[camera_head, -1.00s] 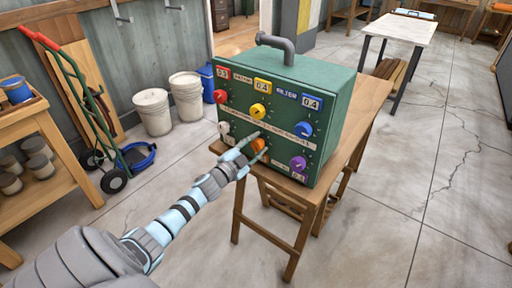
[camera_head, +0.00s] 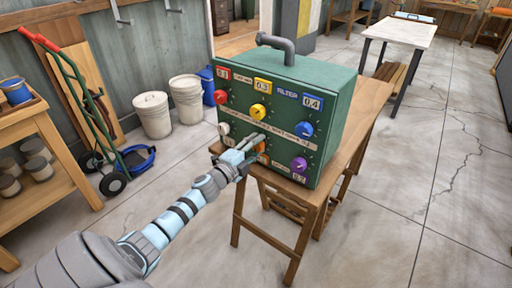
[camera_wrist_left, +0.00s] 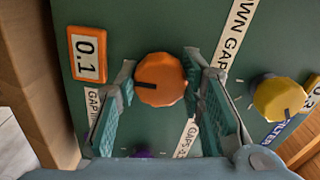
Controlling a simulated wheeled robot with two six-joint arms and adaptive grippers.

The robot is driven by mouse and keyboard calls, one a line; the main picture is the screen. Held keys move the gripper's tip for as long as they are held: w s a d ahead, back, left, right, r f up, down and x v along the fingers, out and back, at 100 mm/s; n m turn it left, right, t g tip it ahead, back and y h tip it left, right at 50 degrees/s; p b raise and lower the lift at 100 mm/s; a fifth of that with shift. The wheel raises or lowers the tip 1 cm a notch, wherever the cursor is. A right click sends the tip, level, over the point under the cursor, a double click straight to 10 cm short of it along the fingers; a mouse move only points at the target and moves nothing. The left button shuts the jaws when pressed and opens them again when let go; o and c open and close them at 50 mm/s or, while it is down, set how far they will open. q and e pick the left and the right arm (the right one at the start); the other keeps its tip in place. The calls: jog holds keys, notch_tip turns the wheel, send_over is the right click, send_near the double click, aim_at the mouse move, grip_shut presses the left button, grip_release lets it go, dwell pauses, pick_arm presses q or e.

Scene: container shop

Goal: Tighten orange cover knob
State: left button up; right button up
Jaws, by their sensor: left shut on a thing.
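The orange cover knob (camera_wrist_left: 160,80) sits on the front of a green box (camera_head: 345,100). It is faceted, with a dark pointer mark toward the left in the wrist view. In the head view, only a sliver of the knob (camera_head: 261,147) shows behind my fingers. My left gripper (camera_head: 254,143) is at the box front, shut on the orange knob. In the wrist view, the gripper's fingers (camera_wrist_left: 158,72) lie on either side of the knob. A display (camera_wrist_left: 89,56) beside the knob reads 0.1. My right gripper is not in view.
Yellow (camera_head: 258,112), blue (camera_head: 304,129), purple (camera_head: 299,164), red (camera_head: 221,97) and white (camera_head: 224,128) knobs surround it. The box stands on a wooden table (camera_head: 367,112). Buckets (camera_head: 152,115) and a hand truck (camera_head: 82,100) stand left.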

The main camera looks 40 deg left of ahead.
pick_arm(q)
jog(key=shift+f, duration=0.1)
jog(key=shift+c, duration=0.2)
jog(key=o, duration=1.2)
